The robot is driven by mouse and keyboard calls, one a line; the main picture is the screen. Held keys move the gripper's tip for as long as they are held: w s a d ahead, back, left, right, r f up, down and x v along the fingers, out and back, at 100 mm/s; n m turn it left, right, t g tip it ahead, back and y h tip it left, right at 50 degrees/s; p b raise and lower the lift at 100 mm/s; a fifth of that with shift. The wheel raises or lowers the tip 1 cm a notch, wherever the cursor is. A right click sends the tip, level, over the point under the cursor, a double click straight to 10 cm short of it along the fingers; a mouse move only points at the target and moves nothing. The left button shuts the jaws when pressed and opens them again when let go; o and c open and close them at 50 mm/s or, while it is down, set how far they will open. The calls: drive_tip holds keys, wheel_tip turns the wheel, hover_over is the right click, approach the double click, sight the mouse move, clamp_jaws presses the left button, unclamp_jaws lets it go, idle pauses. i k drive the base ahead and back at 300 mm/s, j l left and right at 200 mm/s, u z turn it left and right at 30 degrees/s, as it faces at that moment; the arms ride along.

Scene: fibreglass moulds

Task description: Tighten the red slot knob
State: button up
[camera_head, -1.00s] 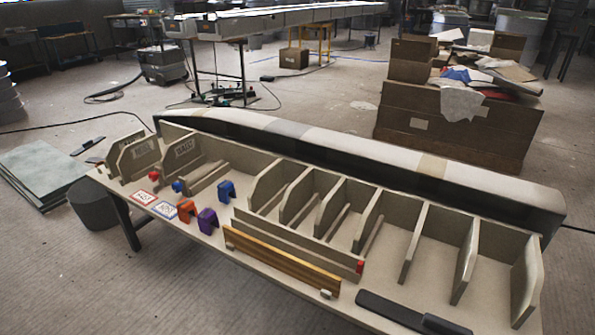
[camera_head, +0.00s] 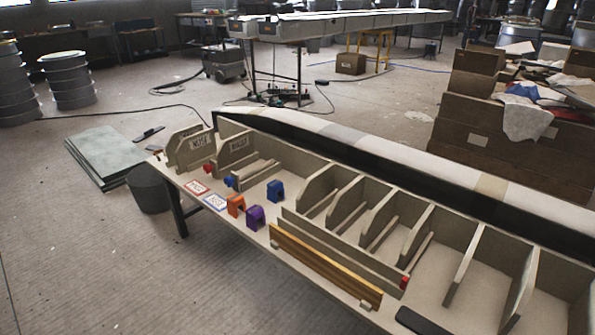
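A bench (camera_head: 221,217) carries a row of upright dividers. At its left end, a small red knob-like piece (camera_head: 208,168) sits at the front of the leftmost slot panels (camera_head: 190,152). A similar small blue piece (camera_head: 229,181) sits at the front of the neighbouring panel (camera_head: 236,146). Another small red piece (camera_head: 404,282) is at the right end of a long low rail. I cannot tell how tight any of them is. A red-bordered card (camera_head: 196,187) and a blue-bordered card (camera_head: 215,201) lie in front of the panels. My gripper is not in view.
Orange (camera_head: 236,205), purple (camera_head: 255,217) and blue (camera_head: 275,191) notched blocks stand on the bench, beside a yellow-brown bar (camera_head: 323,268). A dark bucket (camera_head: 148,188) and flat grey sheets (camera_head: 104,157) are left of the bench. The floor at front left is clear.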

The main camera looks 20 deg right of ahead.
sight(207, 169)
drive_tip(key=i+j, duration=0.25)
drive_tip(key=j, duration=0.15)
drive_tip(key=i+j+z, duration=0.1)
drive_tip(key=i+j, duration=0.15)
drive_tip(key=j, duration=0.15)
drive_tip(key=i+j, duration=0.25)
drive_tip(key=j, duration=0.15)
drive_tip(key=i+j, duration=0.2)
drive_tip(key=j, duration=0.2)
drive_tip(key=i+j+z, duration=0.1)
drive_tip(key=i+j, duration=0.15)
drive_tip(key=j, duration=0.15)
drive_tip(key=i+j, duration=0.2)
drive_tip(key=j, duration=0.25)
drive_tip(key=i+j+z, duration=0.1)
drive_tip(key=i+j, duration=0.15)
drive_tip(key=j, duration=0.15)
drive_tip(key=i+j, duration=0.2)
drive_tip(key=j, duration=0.25)
